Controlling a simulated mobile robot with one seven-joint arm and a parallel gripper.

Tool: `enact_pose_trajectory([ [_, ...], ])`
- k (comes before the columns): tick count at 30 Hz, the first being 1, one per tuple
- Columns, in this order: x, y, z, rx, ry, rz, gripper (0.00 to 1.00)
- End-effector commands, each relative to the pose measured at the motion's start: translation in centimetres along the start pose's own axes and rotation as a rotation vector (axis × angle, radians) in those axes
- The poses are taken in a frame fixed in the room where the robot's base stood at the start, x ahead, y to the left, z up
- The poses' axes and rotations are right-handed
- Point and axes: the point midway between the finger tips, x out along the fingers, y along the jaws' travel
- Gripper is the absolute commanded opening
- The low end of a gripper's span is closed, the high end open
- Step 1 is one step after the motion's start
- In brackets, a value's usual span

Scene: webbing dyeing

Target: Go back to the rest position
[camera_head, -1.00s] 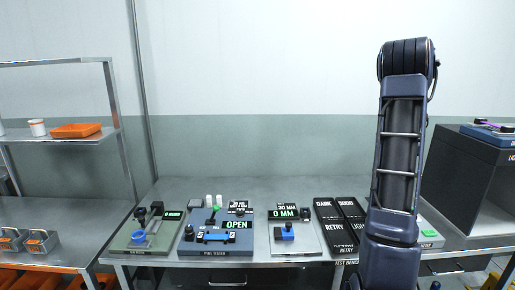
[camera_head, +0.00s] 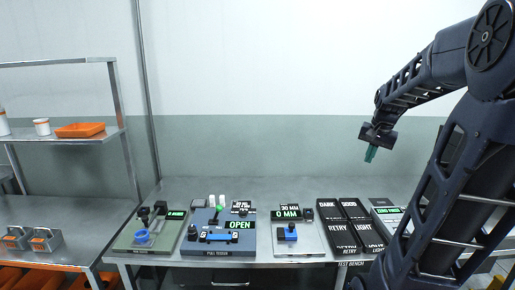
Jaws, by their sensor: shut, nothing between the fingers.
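My gripper (camera_head: 370,154) hangs at the end of my arm, right of centre in the head view, with its greenish fingertips pointing down. It is shut with nothing between the fingers. It appears above the metal test bench (camera_head: 180,191) and touches nothing I can see. My dark arm arches in from the right edge and hides the right end of the bench.
On the bench stand a green device (camera_head: 126,240), a blue pull tester (camera_head: 197,247) reading OPEN, a gauge (camera_head: 314,241) reading 0 MM and black labelled trays (camera_head: 343,238). A shelf at left holds an orange tray (camera_head: 80,130) and white containers (camera_head: 42,127).

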Motion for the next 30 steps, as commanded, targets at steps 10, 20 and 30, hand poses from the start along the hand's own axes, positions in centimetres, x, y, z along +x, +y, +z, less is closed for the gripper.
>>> enact_pose_trajectory([
  [10, -1.4, -1.3, 10.2, -0.293, 0.078, -0.012, 0.0],
  [20, -0.9, -0.7, 17.6, -0.521, 0.15, 0.008, 0.0],
  [30, -0.6, -0.5, 19.0, -0.569, 0.165, 0.017, 0.0],
])
